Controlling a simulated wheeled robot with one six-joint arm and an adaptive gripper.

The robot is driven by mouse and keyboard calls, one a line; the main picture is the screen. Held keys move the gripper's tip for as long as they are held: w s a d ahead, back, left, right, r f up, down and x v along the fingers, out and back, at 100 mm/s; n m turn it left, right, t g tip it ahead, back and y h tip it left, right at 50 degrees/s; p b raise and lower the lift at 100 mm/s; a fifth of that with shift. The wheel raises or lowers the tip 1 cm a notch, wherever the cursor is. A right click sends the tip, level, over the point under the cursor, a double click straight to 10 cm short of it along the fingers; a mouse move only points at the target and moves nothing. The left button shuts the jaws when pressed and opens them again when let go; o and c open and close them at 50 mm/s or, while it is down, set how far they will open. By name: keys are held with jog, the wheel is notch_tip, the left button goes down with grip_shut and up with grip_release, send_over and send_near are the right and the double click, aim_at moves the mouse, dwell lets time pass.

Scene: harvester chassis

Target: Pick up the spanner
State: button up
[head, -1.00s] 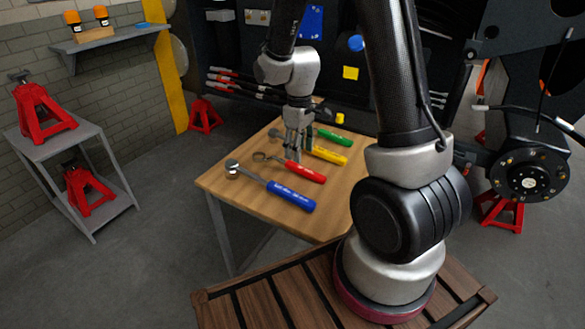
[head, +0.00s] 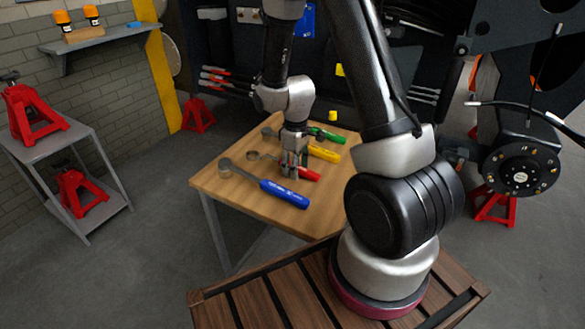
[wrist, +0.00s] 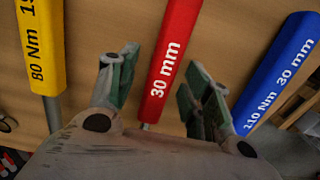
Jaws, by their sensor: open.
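The red-handled spanner (head: 307,174), marked "30 mm" in the wrist view (wrist: 169,65), lies on the wooden table with its ring end to the left. My gripper (head: 293,172) is open and points down over the red handle, hiding part of it in the head view. In the wrist view my gripper (wrist: 160,72) has its fingers apart, with the red handle showing between them. I cannot tell whether they touch it.
A blue-handled wrench (head: 284,194) lies in front of the red one. A yellow-handled tool (head: 324,153) and a green-handled one (head: 327,135) lie behind. The wooden table (head: 215,188) is bare at its front left. Red stands (head: 73,192) sit on a side shelf.

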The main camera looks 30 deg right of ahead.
grip_shut()
notch_tip(320, 180, up, 10)
dwell(0.6)
jog(key=c, duration=0.9)
grip_release()
grip_shut()
